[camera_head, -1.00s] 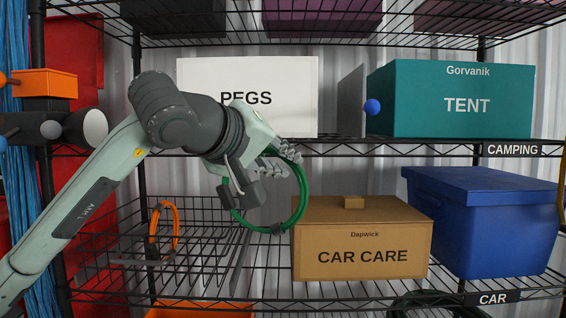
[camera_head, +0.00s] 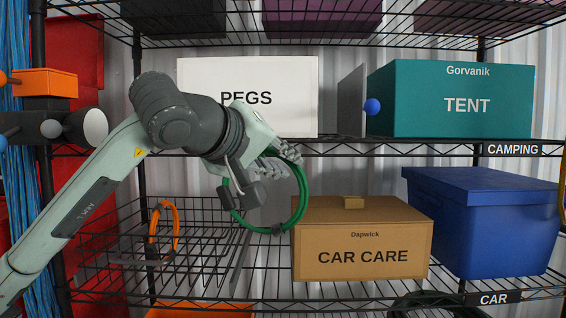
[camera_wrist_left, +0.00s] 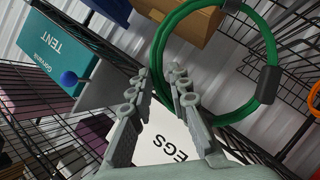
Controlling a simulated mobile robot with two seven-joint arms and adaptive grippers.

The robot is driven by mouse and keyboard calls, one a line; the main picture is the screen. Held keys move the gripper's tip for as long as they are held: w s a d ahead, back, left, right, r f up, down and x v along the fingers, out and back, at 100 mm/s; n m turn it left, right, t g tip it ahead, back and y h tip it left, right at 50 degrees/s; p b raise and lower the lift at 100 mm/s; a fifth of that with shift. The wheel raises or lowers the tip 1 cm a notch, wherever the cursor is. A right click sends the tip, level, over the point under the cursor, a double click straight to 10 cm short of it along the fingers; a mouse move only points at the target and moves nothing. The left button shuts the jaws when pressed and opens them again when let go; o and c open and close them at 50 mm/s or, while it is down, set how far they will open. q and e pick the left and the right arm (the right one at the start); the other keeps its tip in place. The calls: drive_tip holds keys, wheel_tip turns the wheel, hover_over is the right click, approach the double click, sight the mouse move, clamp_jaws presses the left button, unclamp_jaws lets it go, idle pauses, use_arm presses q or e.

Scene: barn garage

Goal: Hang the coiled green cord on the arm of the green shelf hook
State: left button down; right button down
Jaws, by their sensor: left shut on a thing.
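The coiled green cord (camera_head: 303,203) hangs as a loop from my left gripper (camera_head: 280,160), in front of the wire shelves and left of the car care box. A dark band wraps the bottom of the coil. In the left wrist view, the cord (camera_wrist_left: 270,45) passes between the fingertips of my left gripper (camera_wrist_left: 160,92), which is shut on it. I see no hook that is clearly green. A blue ball (camera_head: 372,107) sticks out in front of a grey plate (camera_head: 350,102) beside the tent box. My right gripper is not in view.
The white pegs box (camera_head: 205,80) and teal tent box (camera_head: 405,115) stand on the camping shelf. Below are the car care box (camera_head: 340,235), a blue bin (camera_head: 480,225) and a wire basket (camera_head: 195,235) with an orange ring (camera_head: 176,230). Shelf edges lie close behind the gripper.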

use_arm(q)
drive_tip(key=c, duration=1.3)
unclamp_jaws()
drive_tip(key=shift+c, duration=0.2)
